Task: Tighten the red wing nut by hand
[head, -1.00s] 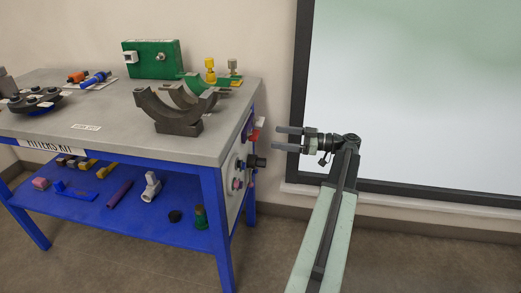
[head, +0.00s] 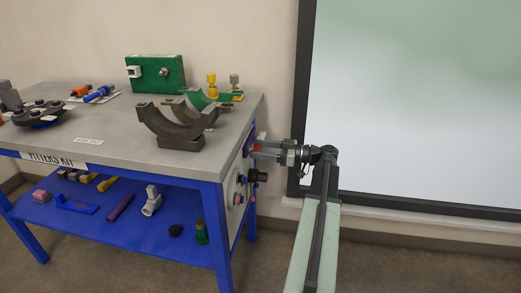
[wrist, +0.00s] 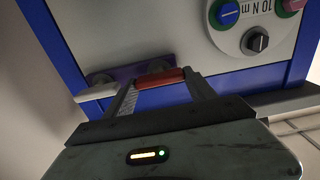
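The red wing nut (wrist: 160,78) is on the end panel of the cart, seen in the wrist view in front of a purple strip (wrist: 128,73). My gripper (wrist: 161,84) is open, with one finger at each end of the red wing. Small gaps seem to show, and I cannot tell whether either finger touches it. In the head view my gripper (head: 266,151) reaches the cart's right end from the right. There only a small bit of red shows behind the fingers.
The panel also carries a blue knob (wrist: 228,14), a black knob (wrist: 257,41) and a "10 N m" label. A white bar (wrist: 95,92) sticks out left of the nut. Grey clamp halves (head: 180,128) stand on the cart top (head: 110,145). A framed board (head: 420,110) hangs behind my arm.

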